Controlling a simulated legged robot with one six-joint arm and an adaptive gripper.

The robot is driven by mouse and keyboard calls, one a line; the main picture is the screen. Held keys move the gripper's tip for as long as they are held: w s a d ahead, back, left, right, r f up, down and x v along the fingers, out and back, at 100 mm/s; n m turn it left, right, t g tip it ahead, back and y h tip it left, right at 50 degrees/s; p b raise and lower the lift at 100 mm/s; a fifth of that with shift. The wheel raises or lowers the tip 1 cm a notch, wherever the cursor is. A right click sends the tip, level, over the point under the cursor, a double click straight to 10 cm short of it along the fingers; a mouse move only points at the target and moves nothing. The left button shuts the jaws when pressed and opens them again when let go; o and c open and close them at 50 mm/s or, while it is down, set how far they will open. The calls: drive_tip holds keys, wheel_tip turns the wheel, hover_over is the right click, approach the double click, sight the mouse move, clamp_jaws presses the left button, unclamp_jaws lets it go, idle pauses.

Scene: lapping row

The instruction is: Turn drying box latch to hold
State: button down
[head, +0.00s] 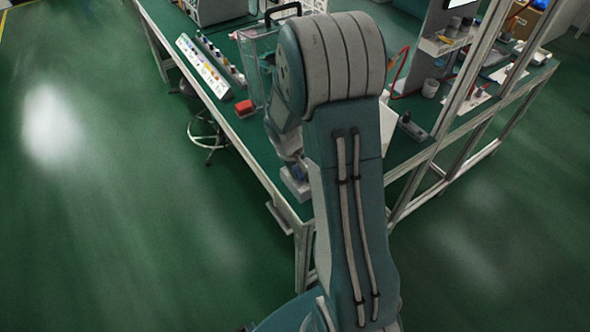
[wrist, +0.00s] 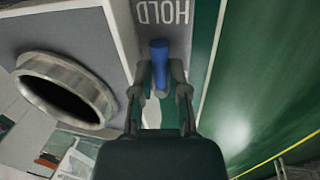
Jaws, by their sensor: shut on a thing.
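In the wrist view, the blue latch handle (wrist: 159,50) sits between the two fingertips of my gripper (wrist: 160,75), which is shut on it. The fingers hide the handle's lower part. In the head view, my arm covers much of the work area; a small grey block (head: 296,186) with a bit of blue above it shows at the table's near corner. The latch's exact angle cannot be told there.
A round metal-rimmed opening (wrist: 65,90) lies left of my gripper in the wrist view.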

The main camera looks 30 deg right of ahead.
drive_tip(key=shift+n, duration=0.3)
drive_tip(key=c, duration=0.6)
unclamp_jaws()
drive_tip(key=shift+c, duration=0.2)
